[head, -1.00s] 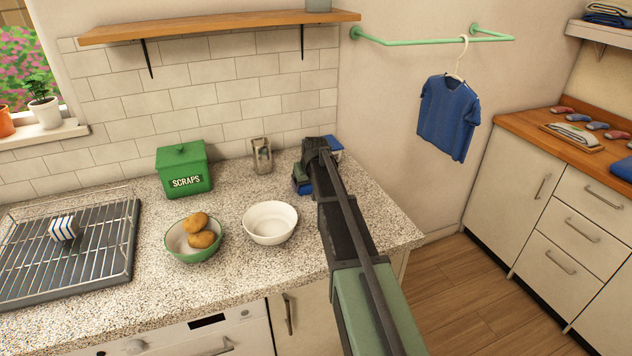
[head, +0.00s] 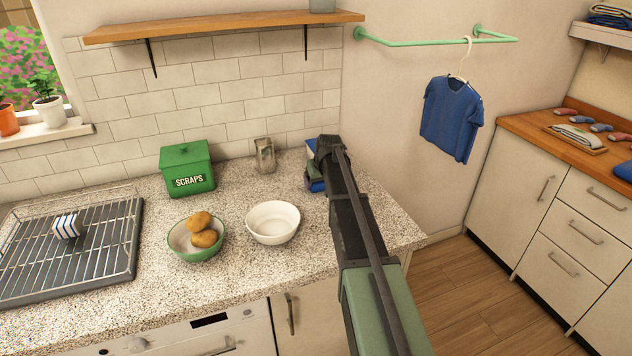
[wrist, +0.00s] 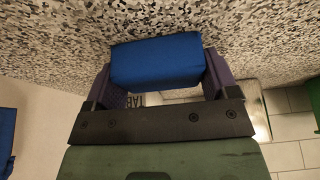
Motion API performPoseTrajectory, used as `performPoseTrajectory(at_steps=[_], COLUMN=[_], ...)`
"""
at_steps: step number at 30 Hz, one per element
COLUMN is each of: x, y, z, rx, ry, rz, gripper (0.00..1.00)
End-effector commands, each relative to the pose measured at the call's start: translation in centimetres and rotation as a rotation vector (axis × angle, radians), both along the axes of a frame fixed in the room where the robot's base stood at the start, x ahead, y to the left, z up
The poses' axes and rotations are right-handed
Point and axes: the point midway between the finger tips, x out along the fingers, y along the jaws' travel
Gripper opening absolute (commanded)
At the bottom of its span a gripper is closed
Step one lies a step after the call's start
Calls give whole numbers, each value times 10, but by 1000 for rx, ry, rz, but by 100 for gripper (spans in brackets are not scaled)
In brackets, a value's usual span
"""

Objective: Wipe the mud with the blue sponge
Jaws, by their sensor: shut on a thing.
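My gripper (wrist: 165,90) is shut on the blue sponge (wrist: 157,61), which sits between its two dark purple fingers in the wrist view. The speckled countertop (wrist: 60,35) lies close beyond the sponge; I cannot tell whether they touch. In the head view, my gripper (head: 322,170) is at the back right of the counter, by the wall, and my arm hides most of it. I see no mud in either view; that patch of counter is partly hidden by my arm and the sponge.
A white bowl (head: 273,223), a green bowl (head: 185,250) with potatoes, a glass jar (head: 264,155) and a green scraps bin (head: 188,170) stand left of my arm. A box with "TAB" lettering (wrist: 152,99) is partly hidden behind my gripper. A blue shirt (head: 450,118) hangs at right.

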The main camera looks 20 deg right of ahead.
Motion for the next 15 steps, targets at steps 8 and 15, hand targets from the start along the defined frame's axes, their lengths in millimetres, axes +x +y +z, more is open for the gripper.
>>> performPoseTrajectory(at_steps=[8, 15], x=[-3, -3], y=[-31, -37], z=[1, 1], rx=[-3, -3], ry=[2, 1], rz=[-3, -1], gripper=[61, 61])
